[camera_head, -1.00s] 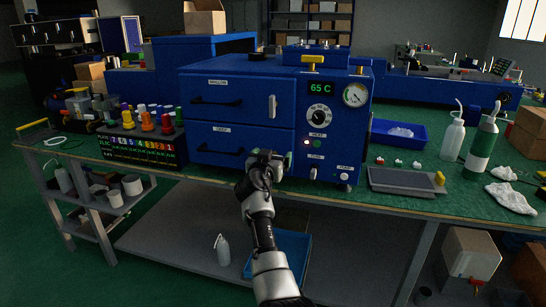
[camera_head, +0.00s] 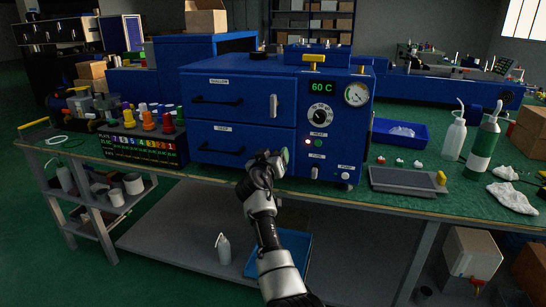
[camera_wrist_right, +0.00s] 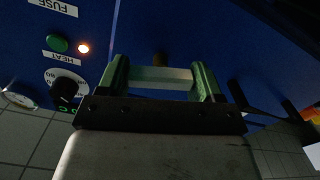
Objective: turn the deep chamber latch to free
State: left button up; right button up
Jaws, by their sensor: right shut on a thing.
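The blue press has a SHALLOW drawer (camera_head: 238,98) above a DEEP drawer (camera_head: 235,144), both closed. My right gripper (camera_head: 277,158) is at the right edge of the deep front and hides the deep latch in the head view. In the right wrist view the deep chamber latch (camera_wrist_right: 162,78) is a pale bar spanning between the green fingers, with a brass-coloured pivot behind it. The gripper is shut on it. The shallow latch (camera_head: 273,105) stands upright above. My left gripper is not in view.
The control panel with a temperature display (camera_head: 318,87), heat knob (camera_head: 319,114) and gauge (camera_head: 356,95) is just right of the gripper. A rack of coloured pegs (camera_head: 150,122) stands left. A grey plate (camera_head: 405,180) lies on the green bench at right.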

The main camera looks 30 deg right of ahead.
jog(key=n+p, duration=0.1)
jog(key=n, duration=0.2)
jog(key=shift+r+n, duration=0.1)
jog(key=shift+n, duration=0.3)
jog(key=n+p, duration=0.2)
jog(key=n, duration=0.2)
jog(key=shift+w+n, duration=0.1)
jog(key=shift+n, duration=0.2)
jog(key=n+p, duration=0.2)
jog(key=n, duration=0.2)
jog(key=shift+a+n, duration=0.1)
jog(key=shift+n, duration=0.2)
jog(key=shift+n+p, duration=0.3)
jog(key=shift+p, duration=0.1)
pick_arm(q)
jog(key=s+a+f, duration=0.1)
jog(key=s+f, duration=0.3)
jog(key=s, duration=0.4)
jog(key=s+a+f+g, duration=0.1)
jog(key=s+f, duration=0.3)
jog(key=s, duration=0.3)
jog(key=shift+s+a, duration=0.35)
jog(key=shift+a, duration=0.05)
pick_arm(e)
jog(key=shift+f+n, duration=0.2)
jog(key=shift+n, duration=0.3)
pick_arm(q)
jog(key=shift+p, duration=0.3)
